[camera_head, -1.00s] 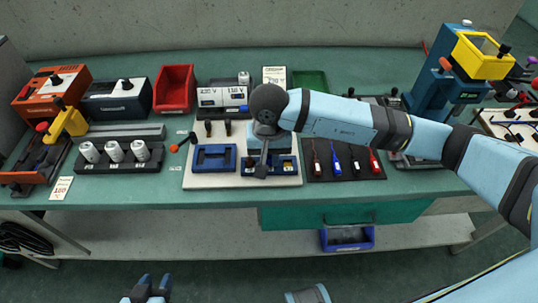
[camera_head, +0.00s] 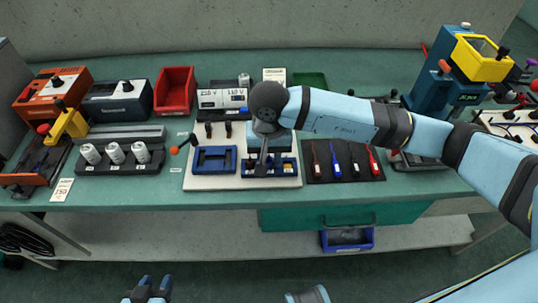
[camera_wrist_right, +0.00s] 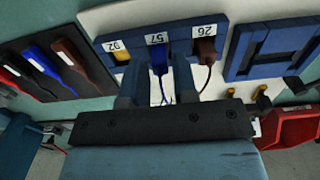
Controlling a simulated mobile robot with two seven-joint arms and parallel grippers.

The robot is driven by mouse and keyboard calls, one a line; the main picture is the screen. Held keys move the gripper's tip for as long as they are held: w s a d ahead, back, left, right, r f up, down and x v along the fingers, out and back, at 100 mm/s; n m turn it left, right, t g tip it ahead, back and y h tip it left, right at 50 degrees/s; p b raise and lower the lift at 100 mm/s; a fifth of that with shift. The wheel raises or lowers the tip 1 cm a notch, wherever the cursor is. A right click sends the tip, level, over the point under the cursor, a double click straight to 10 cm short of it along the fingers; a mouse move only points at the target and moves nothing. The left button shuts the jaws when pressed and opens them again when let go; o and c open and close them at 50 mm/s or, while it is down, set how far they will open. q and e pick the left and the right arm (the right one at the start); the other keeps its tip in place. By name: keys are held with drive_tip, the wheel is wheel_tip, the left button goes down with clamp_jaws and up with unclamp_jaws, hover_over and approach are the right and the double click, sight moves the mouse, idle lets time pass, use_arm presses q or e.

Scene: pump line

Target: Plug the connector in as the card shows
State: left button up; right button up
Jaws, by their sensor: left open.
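The right wrist view shows a blue holder (camera_wrist_right: 225,27) with three plugs: yellow (camera_wrist_right: 122,55), blue (camera_wrist_right: 159,60) and brown (camera_wrist_right: 206,50), under number labels. My right gripper (camera_wrist_right: 160,80) is open, its fingers either side of the blue plug, with a gap visible. In the head view my right gripper (camera_head: 262,165) hangs over this holder (camera_head: 285,170) and hides part of it. A card (camera_head: 274,75) stands at the back of the bench; its print is too small to read. A unit marked with voltages (camera_head: 222,98) stands left of it. My left gripper (camera_head: 148,292) is open and empty, low in front of the bench.
An empty blue frame (camera_head: 214,158) lies left of the holder on the same white board (camera_head: 205,182). A dark mat (camera_head: 343,172) with several coloured tools lies to the right. Several white cylinders stand in a rack (camera_head: 120,165) at left. A red bin (camera_head: 174,90) stands behind.

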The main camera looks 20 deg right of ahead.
drive_tip(key=shift+r+p, duration=0.5)
drive_tip(key=shift+r, duration=1.15)
use_arm(q)
drive_tip(key=shift+a+r, duration=0.1)
drive_tip(key=shift+r, duration=0.05)
use_arm(e)
drive_tip(key=o, duration=0.6)
drive_tip(key=shift+c, duration=0.2)
drive_tip(key=shift+r, duration=1.5)
use_arm(q)
drive_tip(key=shift+s, duration=0.1)
use_arm(e)
drive_tip(key=shift+c, duration=0.4)
